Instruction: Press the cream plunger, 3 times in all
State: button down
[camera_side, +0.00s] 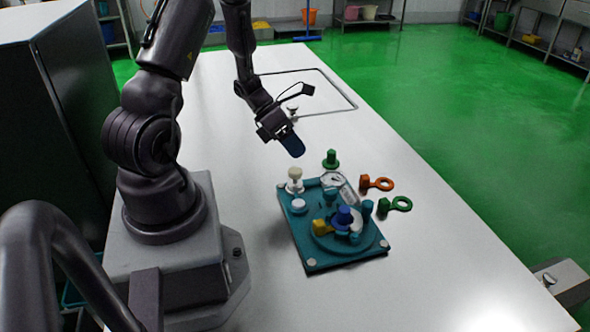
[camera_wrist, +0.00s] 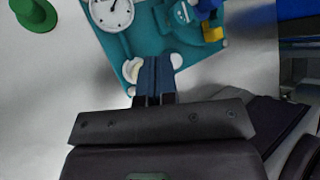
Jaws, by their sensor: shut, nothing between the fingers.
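The cream plunger (camera_side: 295,173) stands upright at the back left corner of a teal board (camera_side: 318,262), with a cream knob on a white base. My gripper (camera_side: 293,149) is shut and empty, and in the side view its blue fingertips appear above the plunger, apart from it. In the wrist view the shut fingertips (camera_wrist: 156,64) overlap the board's edge and hide part of a cream-white round part (camera_wrist: 132,71), which seems to be the plunger. A white round button (camera_side: 299,206) sits in front of the plunger on the board.
The board also carries a dial gauge (camera_wrist: 110,10), a blue knob (camera_side: 344,215) and a yellow block (camera_side: 320,227). A green knob (camera_side: 331,159), an orange ring (camera_side: 384,184) and a green ring (camera_side: 401,204) lie behind and right of it. The table (camera_side: 250,110) is otherwise mostly clear.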

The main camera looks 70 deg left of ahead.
aim_at(295, 168)
jog(key=shift+f, duration=0.8)
jog(key=shift+f, duration=0.1)
dwell(1.4)
jog(key=shift+f, duration=0.35)
jog(key=shift+f, duration=1.05)
dwell(1.0)
jog(key=shift+r, duration=1.5)
jog(key=shift+r, duration=2.5)
